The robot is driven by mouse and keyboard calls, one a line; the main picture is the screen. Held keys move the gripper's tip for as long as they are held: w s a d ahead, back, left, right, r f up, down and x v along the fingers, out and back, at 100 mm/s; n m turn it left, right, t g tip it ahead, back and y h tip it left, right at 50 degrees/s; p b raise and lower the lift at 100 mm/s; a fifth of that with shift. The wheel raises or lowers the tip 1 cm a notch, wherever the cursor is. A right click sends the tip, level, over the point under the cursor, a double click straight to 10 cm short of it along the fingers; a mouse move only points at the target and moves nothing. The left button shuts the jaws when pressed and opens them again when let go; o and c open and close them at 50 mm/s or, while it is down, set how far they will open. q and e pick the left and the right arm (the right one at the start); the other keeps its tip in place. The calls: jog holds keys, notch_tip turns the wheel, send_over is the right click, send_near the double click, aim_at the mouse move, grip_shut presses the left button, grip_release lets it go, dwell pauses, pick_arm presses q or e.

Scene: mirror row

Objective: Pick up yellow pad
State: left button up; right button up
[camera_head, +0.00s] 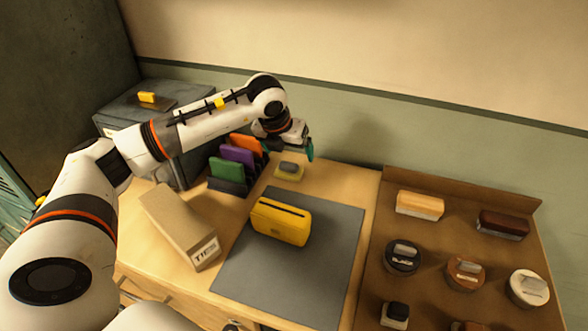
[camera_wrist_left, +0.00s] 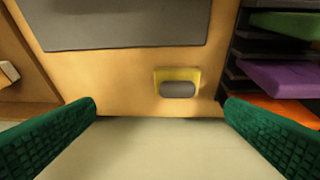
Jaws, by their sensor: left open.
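The yellow pad (camera_head: 288,172) lies on the wooden table behind the grey mat, with a grey grip on its top. It also shows in the left wrist view (camera_wrist_left: 177,83), between the mat and the rack. My left gripper (camera_head: 306,146) is open and empty above the table's back part, near the pad and apart from it. In the left wrist view its two green fingers (camera_wrist_left: 160,115) stand wide apart, and the pad appears beyond them, right of centre. My right gripper is in neither view.
A yellow box (camera_head: 280,222) with a dark slot stands on the grey mat (camera_head: 330,255). A rack with green (camera_head: 227,169), purple (camera_head: 238,155) and orange (camera_head: 246,144) pieces stands left of the pad. A cardboard box (camera_head: 180,225) is front left. A brown tray (camera_head: 450,182) holds brushes and round tins.

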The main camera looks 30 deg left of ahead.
aim_at(289, 164)
pick_arm(q)
jog(key=shift+y, duration=0.4)
jog(key=f, duration=0.1)
jog(key=w+a+f+p, duration=0.1)
jog(key=f, duration=0.1)
jog(key=w+a+f, duration=0.1)
jog(key=f, duration=0.1)
jog(key=shift+w+a+f+p, duration=0.15)
jog(key=shift+a+p, duration=0.1)
jog(key=shift+p, duration=0.15)
jog(key=p+x, duration=0.1)
jog(key=x, duration=0.1)
jog(key=p+x, duration=0.1)
jog(key=x, duration=0.1)
jog(key=shift+w+f, duration=0.15)
jog(key=shift+w, duration=0.15)
jog(key=shift+w+f, duration=0.15)
jog(key=shift+f, duration=0.3)
jog(key=shift+c, duration=0.2)
jog(key=c, duration=1)
notch_tip(289, 164, up, 9)
jog(key=shift+b, duration=1.25)
jog(key=shift+r, duration=0.55)
